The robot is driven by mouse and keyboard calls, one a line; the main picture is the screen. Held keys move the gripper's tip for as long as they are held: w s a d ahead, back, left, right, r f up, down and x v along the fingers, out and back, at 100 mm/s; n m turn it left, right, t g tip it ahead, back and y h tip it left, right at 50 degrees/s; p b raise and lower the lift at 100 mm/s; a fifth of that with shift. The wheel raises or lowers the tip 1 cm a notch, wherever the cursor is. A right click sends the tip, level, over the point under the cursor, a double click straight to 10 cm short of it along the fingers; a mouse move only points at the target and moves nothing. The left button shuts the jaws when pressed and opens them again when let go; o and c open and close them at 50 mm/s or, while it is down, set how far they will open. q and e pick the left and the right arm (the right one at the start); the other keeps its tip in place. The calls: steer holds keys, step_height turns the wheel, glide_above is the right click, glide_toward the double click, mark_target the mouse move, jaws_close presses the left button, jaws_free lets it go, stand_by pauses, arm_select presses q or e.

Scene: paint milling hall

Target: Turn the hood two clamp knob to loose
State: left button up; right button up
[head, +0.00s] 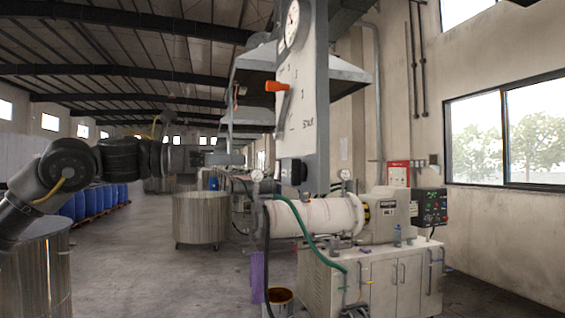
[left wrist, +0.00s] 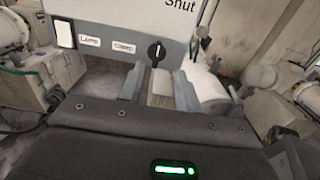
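The hood's grey control panel (head: 300,95) hangs at the centre of the head view, with a round gauge and an orange lever. In the left wrist view its lower face (left wrist: 110,22) carries a black knob (left wrist: 156,50) with a pale pointer line, standing nearly upright. Small labels beside it are hard to read; one seems to say Lamp. My left gripper (left wrist: 159,88) is open and empty, its two fingers pointing toward the panel just below the knob, apart from it. In the head view, my left gripper (head: 226,159) is small, left of the panel. My right gripper is out of view.
A white switch (left wrist: 65,33) sits left of the knob. Below the panel stand a white cylindrical mill (head: 315,216) and a cabinet with a green hose. A metal drum (head: 201,218) stands left on the floor. The aisle between is clear.

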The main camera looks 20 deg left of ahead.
arm_select(q)
steer(key=p, duration=0.4)
glide_toward(297, 172)
steer(key=w+d+r, duration=0.3)
steer(key=w+d, duration=0.1)
steer(key=d, duration=0.1)
steer(key=shift+w+d+f, duration=0.2)
steer(key=shift+d+f, duration=0.05)
steer(key=shift+d, duration=0.2)
steer(key=shift+c, duration=0.2)
jaws_close()
